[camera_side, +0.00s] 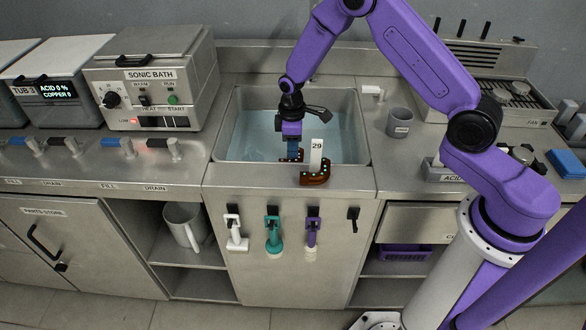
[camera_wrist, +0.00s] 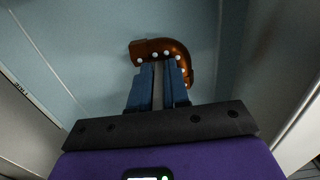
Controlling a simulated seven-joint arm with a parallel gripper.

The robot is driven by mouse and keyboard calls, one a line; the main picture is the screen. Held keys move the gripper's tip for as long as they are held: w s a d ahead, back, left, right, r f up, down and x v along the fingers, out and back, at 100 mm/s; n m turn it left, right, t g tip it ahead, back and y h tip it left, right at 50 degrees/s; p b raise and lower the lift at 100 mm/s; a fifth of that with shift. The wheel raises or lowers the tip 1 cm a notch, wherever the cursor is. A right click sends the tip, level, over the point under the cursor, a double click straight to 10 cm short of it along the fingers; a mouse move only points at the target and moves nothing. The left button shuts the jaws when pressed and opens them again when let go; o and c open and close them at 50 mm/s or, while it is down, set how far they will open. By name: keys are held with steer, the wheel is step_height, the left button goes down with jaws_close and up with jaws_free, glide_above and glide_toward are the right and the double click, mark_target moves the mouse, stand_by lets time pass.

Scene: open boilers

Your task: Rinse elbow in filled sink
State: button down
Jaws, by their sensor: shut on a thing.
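The copper-brown elbow (camera_wrist: 170,48), dotted with white spots, is at the fingertips of my gripper (camera_wrist: 165,72) in the wrist view. My blue fingers are close together, shut on it. In the side view my gripper (camera_side: 292,148) points down inside the outline of the sink (camera_side: 362,130), near its front wall. The elbow (camera_side: 287,159) shows only partly there. The sink holds pale blue water (camera_side: 250,135). I cannot tell whether the elbow touches the water.
A brown piece (camera_side: 314,180) with an upright white tag (camera_side: 316,155) marked 29 stands on the sink's front ledge, close right of my gripper. A grey cup (camera_side: 400,122) stands right of the sink. The sonic bath (camera_side: 150,85) is left. The sink's left half is clear.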

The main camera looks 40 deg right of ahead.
steer(key=shift+r, duration=5.65)
